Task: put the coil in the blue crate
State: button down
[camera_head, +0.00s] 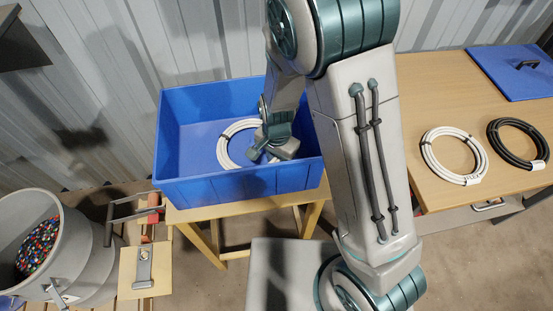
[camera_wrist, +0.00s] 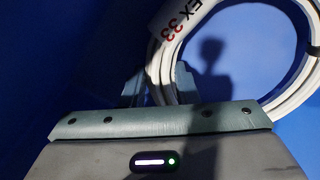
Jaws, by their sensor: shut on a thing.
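The blue crate (camera_head: 235,187) stands open on a small wooden table in the head view. A white cable coil (camera_head: 234,128) is inside it, within the crate's walls. In the wrist view the white coil (camera_wrist: 290,98) shows close up with a printed tag (camera_wrist: 187,22), against the crate's blue inside (camera_wrist: 60,70). My gripper (camera_head: 262,153) reaches down into the crate and is shut on the left part of the coil. The fingertips (camera_wrist: 158,88) are partly hidden behind the coil and the gripper body. I cannot tell whether the coil touches the crate floor.
Another white coil (camera_head: 453,155) and a black coil (camera_head: 517,144) lie on the wooden table (camera_head: 425,195) at the right. A blue lid (camera_head: 515,72) with a handle lies behind them. A grey bin (camera_head: 85,245) with coloured granules stands at the lower left.

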jog(key=shift+f, duration=0.45)
jog(key=shift+f, duration=0.15)
jog(key=c, duration=1.1)
grip_release()
notch_tip(320, 180, up, 11)
jog(key=s+d+r+n+t, duration=0.1)
jog(key=s+d+r+n, duration=0.1)
jog(key=d, duration=0.4)
jog(key=s+d+r+n+t, duration=0.1)
jog(key=s+d+r+n, duration=0.1)
jog(key=s+d+r, duration=0.3)
jog(key=s+d+r+n+t, duration=0.1)
jog(key=s+d+r+n, duration=0.1)
jog(key=d+r, duration=0.4)
jog(key=shift+s+d+r, duration=0.3)
jog(key=shift+s+r, duration=0.35)
jog(key=shift+s, duration=0.25)
